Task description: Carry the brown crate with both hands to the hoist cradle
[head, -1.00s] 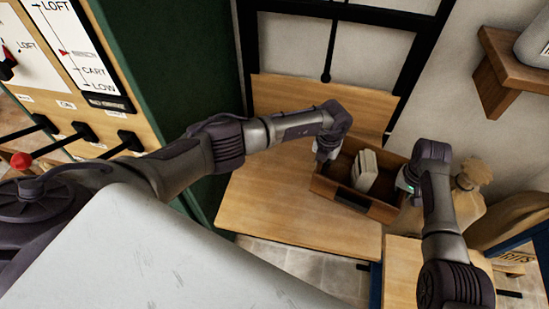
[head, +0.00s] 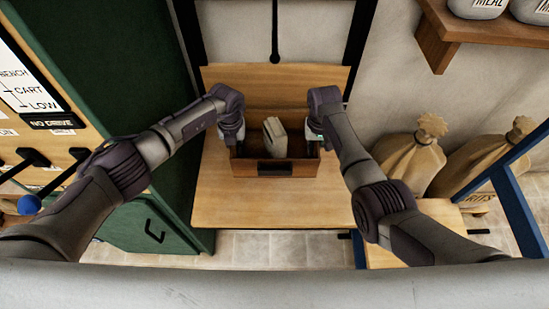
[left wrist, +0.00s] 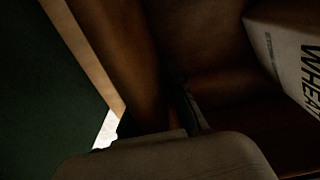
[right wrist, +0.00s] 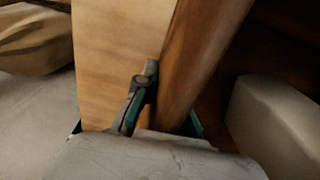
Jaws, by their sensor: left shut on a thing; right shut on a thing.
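The brown crate (head: 250,168) is an open wooden box with a dark slot in its front wall. A pale package (head: 274,139) stands in it, and dark lettering "WHEA" shows on a package (left wrist: 285,55) in the left wrist view. My left gripper (head: 235,141) is shut on the crate's left wall. My right gripper (head: 315,138) is shut on its right wall, with the wall between its fingers in the right wrist view (right wrist: 165,110). The crate is level over a wooden platform (head: 270,205) with a back board, seemingly the hoist cradle. I cannot tell whether they touch.
A green cabinet (head: 125,80) with levers (head: 30,158) stands close on the left. Full sacks (head: 410,160) stand at the right near a blue frame (head: 520,205). A wall shelf (head: 440,45) is at upper right. The platform's front is clear.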

